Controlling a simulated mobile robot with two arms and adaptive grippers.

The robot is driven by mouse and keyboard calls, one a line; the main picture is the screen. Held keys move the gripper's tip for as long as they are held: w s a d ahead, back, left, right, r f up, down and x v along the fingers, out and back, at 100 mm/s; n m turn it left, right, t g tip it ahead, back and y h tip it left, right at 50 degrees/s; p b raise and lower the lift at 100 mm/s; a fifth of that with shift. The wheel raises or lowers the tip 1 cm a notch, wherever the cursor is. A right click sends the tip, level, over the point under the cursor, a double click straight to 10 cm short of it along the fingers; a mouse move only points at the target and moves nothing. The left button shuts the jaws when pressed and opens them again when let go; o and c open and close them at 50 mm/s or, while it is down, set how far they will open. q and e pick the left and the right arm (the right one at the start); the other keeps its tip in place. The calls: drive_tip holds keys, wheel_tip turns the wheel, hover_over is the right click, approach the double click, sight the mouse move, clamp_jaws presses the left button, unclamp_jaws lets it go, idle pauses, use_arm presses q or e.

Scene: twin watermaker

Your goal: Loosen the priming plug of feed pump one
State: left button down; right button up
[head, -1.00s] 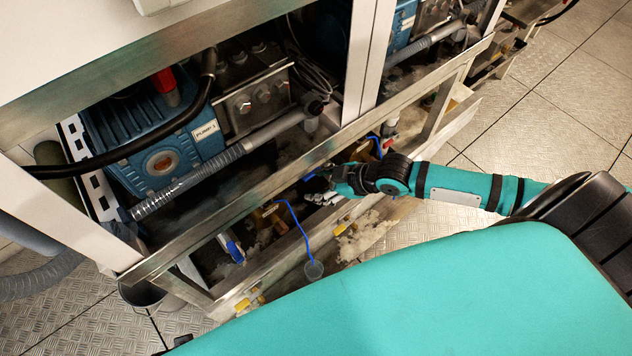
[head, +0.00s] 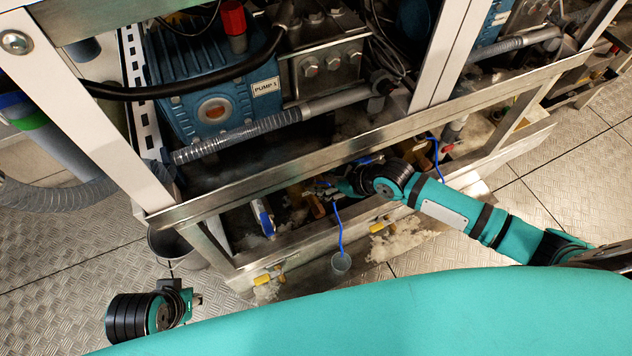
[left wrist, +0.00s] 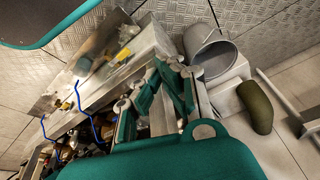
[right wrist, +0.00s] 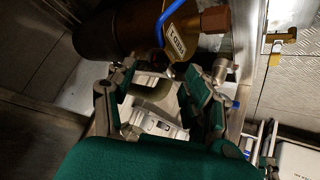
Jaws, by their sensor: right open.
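In the right wrist view the right gripper (right wrist: 160,82) is open and empty. Beyond it is a dark brass-coloured body (right wrist: 135,30) with a FEED 1 tag and a brown hex fitting (right wrist: 215,19); I cannot tell whether this is the priming plug.
The frame's lower rail (head: 300,160) crosses above my right gripper. A blue line (head: 340,230) runs down to a small clear cup (head: 341,262). A grey bucket (left wrist: 210,52) stands near the left gripper. Yellow-handled valves (head: 268,278) line the low edge.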

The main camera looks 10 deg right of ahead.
sight(313, 181)
use_arm(q)
drive_tip(key=shift+b+v, duration=0.45)
drive_tip(key=shift+v, duration=0.85)
use_arm(e)
drive_tip(key=shift+x, duration=1.95)
use_arm(q)
drive_tip(key=shift+a, duration=0.1)
use_arm(e)
clamp_jaws()
use_arm(q)
drive_tip(key=shift+f, duration=0.15)
